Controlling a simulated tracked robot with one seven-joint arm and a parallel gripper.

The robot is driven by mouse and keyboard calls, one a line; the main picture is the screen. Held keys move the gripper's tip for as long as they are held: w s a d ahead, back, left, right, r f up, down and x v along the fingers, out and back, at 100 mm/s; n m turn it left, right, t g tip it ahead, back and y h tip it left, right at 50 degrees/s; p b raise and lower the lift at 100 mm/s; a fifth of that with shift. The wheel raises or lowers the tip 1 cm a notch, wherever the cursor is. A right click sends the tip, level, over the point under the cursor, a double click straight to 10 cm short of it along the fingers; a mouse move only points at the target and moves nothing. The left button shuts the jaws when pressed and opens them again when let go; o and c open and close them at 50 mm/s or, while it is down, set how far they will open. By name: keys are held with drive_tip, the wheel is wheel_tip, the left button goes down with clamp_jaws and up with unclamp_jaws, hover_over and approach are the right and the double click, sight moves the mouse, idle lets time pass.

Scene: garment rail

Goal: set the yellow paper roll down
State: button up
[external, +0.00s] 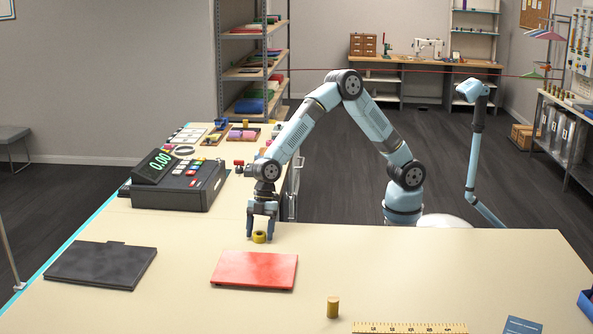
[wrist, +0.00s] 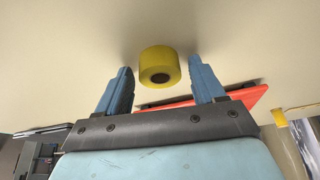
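The yellow paper roll (external: 259,237) is on the beige counter (external: 190,235), behind the red folder. In the wrist view the roll (wrist: 160,60) shows between my two blue fingers, with its dark hollow core facing the camera. My gripper (external: 262,236) points down at the roll, one finger on each side. The wrist view shows a gap between the roll and each finger of my gripper (wrist: 160,68), so it is open and not holding the roll. The roll's underside is hidden, but it looks to rest on the counter.
A red folder (external: 254,270) lies just in front of the roll, a black folder (external: 100,265) to the left. A cash register (external: 180,185) stands behind left. A small tan cylinder (external: 333,307) and a yellow ruler (external: 410,327) are near the front. The counter right of the roll is clear.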

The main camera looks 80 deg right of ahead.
drive_tip(key=v, duration=1.2)
drive_tip(key=shift+r, duration=0.1)
drive_tip(key=s+d+r+m+t+h, duration=0.1)
drive_tip(key=s+d+r+m, duration=0.25)
drive_tip(key=d, duration=0.55)
drive_tip(key=s+d+r+m+t+h, duration=0.15)
drive_tip(key=s+d+r, duration=0.3)
drive_tip(key=d, duration=0.45)
drive_tip(key=s+d+r+m+t, duration=0.1)
drive_tip(key=s+d+r+m, duration=0.25)
drive_tip(key=d, duration=0.55)
drive_tip(key=s+d+m, duration=0.2)
drive_tip(key=s+d, duration=0.3)
drive_tip(key=s, duration=0.1)
drive_tip(key=s+d+m+t+h, duration=0.1)
drive_tip(key=s+d+m, duration=0.2)
drive_tip(key=s+d, duration=0.3)
drive_tip(key=s+d+f+m+h, duration=0.1)
drive_tip(key=s+d+m, duration=0.1)
drive_tip(key=s+d, duration=0.3)
drive_tip(key=shift+s+d, duration=0.2)
drive_tip(key=shift+s, duration=0.5)
drive_tip(key=shift+s+d, duration=0.15)
drive_tip(key=shift+s, duration=0.55)
